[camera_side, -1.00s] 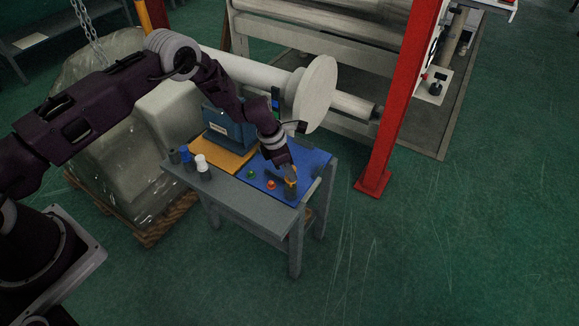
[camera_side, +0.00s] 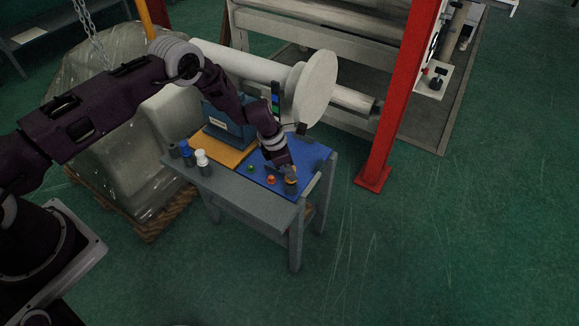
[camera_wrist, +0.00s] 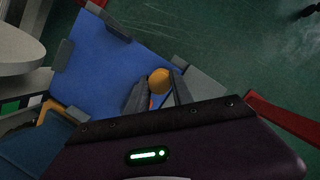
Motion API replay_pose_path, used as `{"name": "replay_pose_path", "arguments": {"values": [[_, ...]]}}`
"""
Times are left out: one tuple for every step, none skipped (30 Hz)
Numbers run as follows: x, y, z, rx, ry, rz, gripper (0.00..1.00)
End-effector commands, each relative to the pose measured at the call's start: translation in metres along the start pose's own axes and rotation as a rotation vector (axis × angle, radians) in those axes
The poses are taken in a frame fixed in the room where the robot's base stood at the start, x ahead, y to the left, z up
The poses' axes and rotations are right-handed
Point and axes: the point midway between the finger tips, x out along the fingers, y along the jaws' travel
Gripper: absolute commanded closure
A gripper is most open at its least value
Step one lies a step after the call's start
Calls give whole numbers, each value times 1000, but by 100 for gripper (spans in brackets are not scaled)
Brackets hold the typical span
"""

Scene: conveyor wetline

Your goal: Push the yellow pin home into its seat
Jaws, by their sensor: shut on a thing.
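The yellow pin (camera_wrist: 159,80) shows as a round yellow-orange head between my gripper's fingers in the wrist view. My gripper (camera_side: 290,174) is shut on it, low over the front right of the blue mat (camera_side: 315,157). In the side view, the pin (camera_side: 291,180) is a small yellow-orange patch at the fingertips, above a dark round base (camera_side: 291,188). The seat itself is not clear, and I cannot tell how deep the pin sits.
A red knob (camera_side: 271,180) and a green knob (camera_side: 250,168) stand left of my gripper on the mat. White (camera_side: 202,158) and blue (camera_side: 187,160) capped cylinders stand at the table's left. A blue box (camera_side: 228,127) and large roll (camera_side: 314,90) are behind.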

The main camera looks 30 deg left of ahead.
Motion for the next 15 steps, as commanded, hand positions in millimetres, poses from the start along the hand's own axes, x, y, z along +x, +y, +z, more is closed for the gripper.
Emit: {"name": "replay_pose_path", "arguments": {"values": [[1, 0, 0, 0, 0, 0, 100], [2, 0, 0, 0, 0, 0, 100], [3, 0, -1, 0, 0, 0, 100], [3, 0, -1, 0, 0, 0, 100], [4, 0, -1, 0, 0, 0, 100], [5, 0, -2, 0, 0, 0, 100], [6, 0, -2, 0, 0, 0, 100], [7, 0, -2, 0, 0, 0, 100], [8, 0, -3, 0, 1, 0, 100], [8, 0, -3, 0, 1, -1, 100], [9, 0, -3, 0, 1, -1, 100], [9, 0, -3, 0, 1, 0, 70], [9, 0, -3, 0, 1, 0, 64], [9, 0, -3, 0, 1, 0, 58], [9, 0, -3, 0, 0, 0, 51]]}}
